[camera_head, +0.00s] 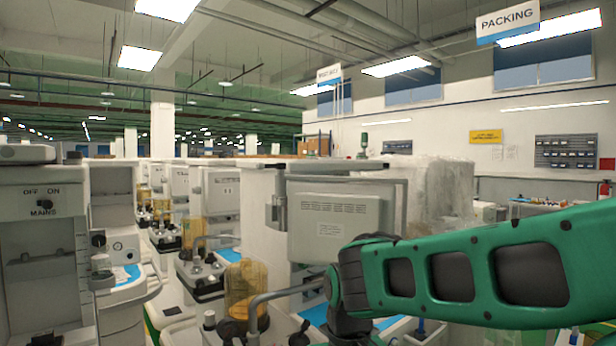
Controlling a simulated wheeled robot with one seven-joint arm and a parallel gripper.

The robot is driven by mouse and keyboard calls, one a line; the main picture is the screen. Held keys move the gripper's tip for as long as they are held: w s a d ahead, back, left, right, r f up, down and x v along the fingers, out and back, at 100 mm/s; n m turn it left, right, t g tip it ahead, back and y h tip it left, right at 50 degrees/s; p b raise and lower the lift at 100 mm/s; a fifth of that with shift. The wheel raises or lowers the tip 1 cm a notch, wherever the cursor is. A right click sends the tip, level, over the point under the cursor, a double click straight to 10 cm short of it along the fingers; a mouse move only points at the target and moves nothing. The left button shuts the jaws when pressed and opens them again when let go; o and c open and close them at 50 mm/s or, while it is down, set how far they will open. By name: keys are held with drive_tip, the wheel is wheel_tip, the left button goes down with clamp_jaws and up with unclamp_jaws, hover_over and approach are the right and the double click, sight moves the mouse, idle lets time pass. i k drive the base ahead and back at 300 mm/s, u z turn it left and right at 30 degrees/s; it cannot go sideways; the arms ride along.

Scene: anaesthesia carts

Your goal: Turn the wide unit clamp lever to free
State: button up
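I cannot make out the wide unit clamp lever or tell which cart is the wide unit. The nearest cart in the middle has a cream back panel (341,221) with slots and a label, under a grey top bar. A bent grey tube (285,296) and an amber canister (245,288) stand in front of it at the lower left. My green arm comes in from the right and ends in a dark joint at the lower middle. It hides part of this cart. My gripper is not in view, so its state does not show.
A cart with a MAINS switch (42,201) stands close at the left. More carts with amber canisters (193,233) line up behind. A plastic-wrapped unit (446,199) stands behind my arm. A narrow strip of floor shows between the left and middle carts.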

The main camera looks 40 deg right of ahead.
sight(279, 166)
drive_tip(key=k, duration=1.1)
drive_tip(key=z, duration=0.6)
drive_tip(key=i, duration=1.8)
drive_tip(key=u, duration=0.15)
drive_tip(key=k, duration=0.85)
drive_tip(key=u, duration=0.2)
drive_tip(key=i, duration=0.5)
drive_tip(key=u, duration=0.05)
